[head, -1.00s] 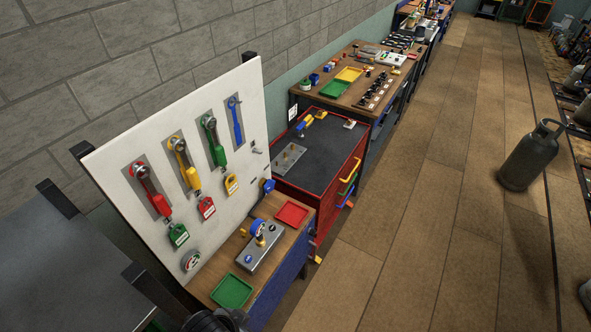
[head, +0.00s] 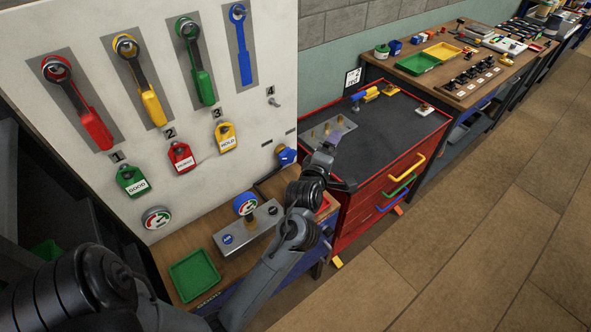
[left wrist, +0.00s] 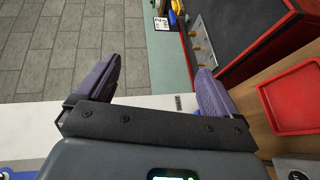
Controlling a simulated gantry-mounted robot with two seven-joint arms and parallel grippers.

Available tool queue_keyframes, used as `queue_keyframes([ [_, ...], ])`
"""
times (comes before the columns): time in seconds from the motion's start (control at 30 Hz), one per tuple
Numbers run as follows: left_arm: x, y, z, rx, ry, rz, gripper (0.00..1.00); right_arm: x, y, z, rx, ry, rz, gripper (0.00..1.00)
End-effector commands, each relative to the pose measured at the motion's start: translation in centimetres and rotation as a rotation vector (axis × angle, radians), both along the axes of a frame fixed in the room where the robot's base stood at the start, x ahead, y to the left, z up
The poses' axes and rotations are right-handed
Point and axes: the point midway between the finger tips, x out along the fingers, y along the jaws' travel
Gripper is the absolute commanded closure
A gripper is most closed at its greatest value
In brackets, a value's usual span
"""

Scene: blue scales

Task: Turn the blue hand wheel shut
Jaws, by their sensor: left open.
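My right gripper is not in view.
A red tray (left wrist: 295,96) lies near the gripper. The red cabinet (head: 385,165) stands to the right.

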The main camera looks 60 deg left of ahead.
Motion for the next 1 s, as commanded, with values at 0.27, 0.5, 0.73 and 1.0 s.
queue_keyframes([
  [0.27, 1.2, 7.3, -5.6, -0.361, -0.580, 0.415, 0.06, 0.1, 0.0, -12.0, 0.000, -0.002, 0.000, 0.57],
  [0.5, 0.0, 10.2, -10.6, -0.589, -1.072, 0.698, 0.06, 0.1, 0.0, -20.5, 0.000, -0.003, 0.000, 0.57],
  [0.73, -1.2, 9.9, -14.5, -0.698, -1.455, 0.865, 0.06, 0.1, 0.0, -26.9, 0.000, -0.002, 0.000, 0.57],
  [1.0, -2.0, 8.7, -16.1, -0.725, -1.681, 0.936, 0.06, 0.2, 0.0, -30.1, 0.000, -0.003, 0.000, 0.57],
])
